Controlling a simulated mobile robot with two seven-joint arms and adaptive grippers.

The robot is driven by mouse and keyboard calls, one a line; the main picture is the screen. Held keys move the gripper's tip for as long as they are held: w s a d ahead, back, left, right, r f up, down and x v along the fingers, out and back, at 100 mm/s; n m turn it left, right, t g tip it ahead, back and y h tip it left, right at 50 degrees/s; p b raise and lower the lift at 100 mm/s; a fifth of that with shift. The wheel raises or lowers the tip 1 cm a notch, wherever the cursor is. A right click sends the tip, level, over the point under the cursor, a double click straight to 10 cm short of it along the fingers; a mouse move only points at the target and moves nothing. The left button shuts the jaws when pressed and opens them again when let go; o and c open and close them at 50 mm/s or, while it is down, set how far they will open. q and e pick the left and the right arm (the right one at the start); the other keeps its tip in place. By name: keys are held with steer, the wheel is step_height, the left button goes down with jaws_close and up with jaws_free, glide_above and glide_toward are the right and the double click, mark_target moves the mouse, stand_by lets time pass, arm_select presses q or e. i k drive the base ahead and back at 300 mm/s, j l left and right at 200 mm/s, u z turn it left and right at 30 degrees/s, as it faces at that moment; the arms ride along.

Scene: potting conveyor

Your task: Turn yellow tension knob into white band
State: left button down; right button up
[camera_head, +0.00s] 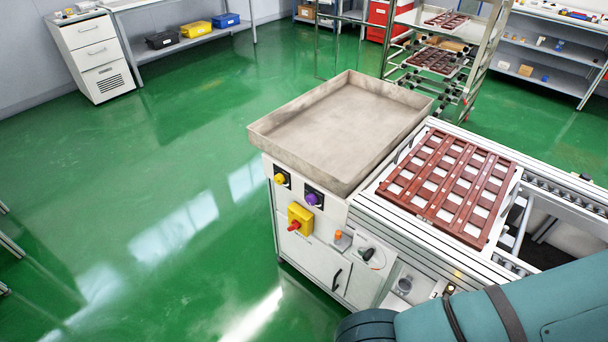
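The yellow tension knob (280,179) is a small round knob on a dark square plate, at the upper left of the white cabinet's front (322,264). A white band around it is too small to make out, and so is the knob's pointer. A purple knob (311,198) sits on a similar plate just to its right. My teal arm crosses the lower right corner, apart from the yellow knob in the picture. Neither of my grippers is in view.
Below the knobs are a yellow switch box with a red handle (298,218), an orange button (338,235) and a black selector (370,256). A metal tray (345,105) tops the cabinet. A brown slotted tray (450,188) lies on the conveyor. Green floor (150,190) is clear at left.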

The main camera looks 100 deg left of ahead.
mark_target(279, 179)
steer(key=j+u, duration=0.2)
steer(key=u, duration=3.45)
steer(key=j, duration=0.1)
